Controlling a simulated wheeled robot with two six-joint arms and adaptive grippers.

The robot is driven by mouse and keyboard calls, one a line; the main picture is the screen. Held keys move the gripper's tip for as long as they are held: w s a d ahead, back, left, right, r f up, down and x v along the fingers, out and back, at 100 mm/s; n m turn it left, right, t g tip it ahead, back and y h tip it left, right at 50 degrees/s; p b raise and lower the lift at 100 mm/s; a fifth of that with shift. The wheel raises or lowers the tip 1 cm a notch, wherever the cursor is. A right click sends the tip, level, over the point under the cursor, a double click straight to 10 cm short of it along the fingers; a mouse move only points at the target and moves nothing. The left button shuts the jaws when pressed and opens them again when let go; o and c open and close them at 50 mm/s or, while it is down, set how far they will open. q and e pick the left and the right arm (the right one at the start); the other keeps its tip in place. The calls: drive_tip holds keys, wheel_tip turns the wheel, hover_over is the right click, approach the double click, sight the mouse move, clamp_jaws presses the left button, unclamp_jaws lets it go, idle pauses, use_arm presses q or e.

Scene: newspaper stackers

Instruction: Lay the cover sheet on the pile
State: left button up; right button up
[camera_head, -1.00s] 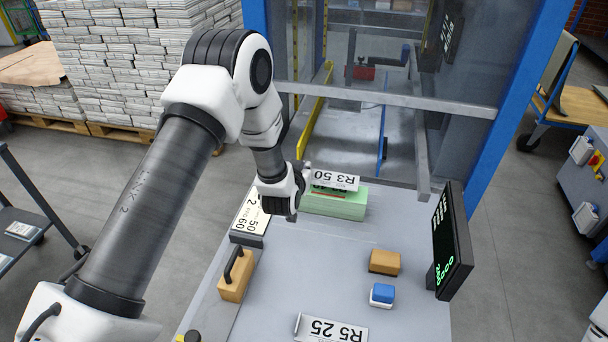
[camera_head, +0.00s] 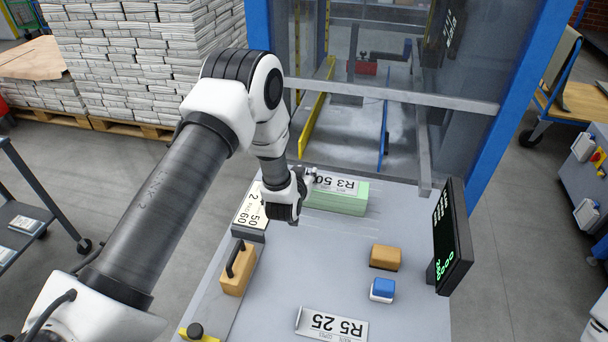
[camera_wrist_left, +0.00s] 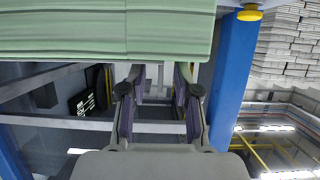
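A pale green pile (camera_head: 345,202) lies at the far side of the grey table, behind and right of my left gripper. It also fills the top of the left wrist view (camera_wrist_left: 105,30). My left gripper (camera_head: 305,180) is beside the pile's left end in the head view; its fingertips are partly hidden there. In the left wrist view the two fingers (camera_wrist_left: 156,75) stand apart with a gap, and nothing shows held between them. I cannot pick out a separate cover sheet. My right gripper is not in view.
A white R3 50 sign (camera_head: 335,184) stands at the pile. A numbered card (camera_head: 250,209), a handled tan block (camera_head: 238,268), a tan block (camera_head: 385,257), a blue-white block (camera_head: 382,290), an R5 25 sign (camera_head: 332,325) and a dark display (camera_head: 450,240) surround clear table middle.

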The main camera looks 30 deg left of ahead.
use_arm(q)
drive_tip(key=b+v, duration=0.1)
drive_tip(key=v, duration=1.1)
drive_tip(key=shift+r, duration=0.2)
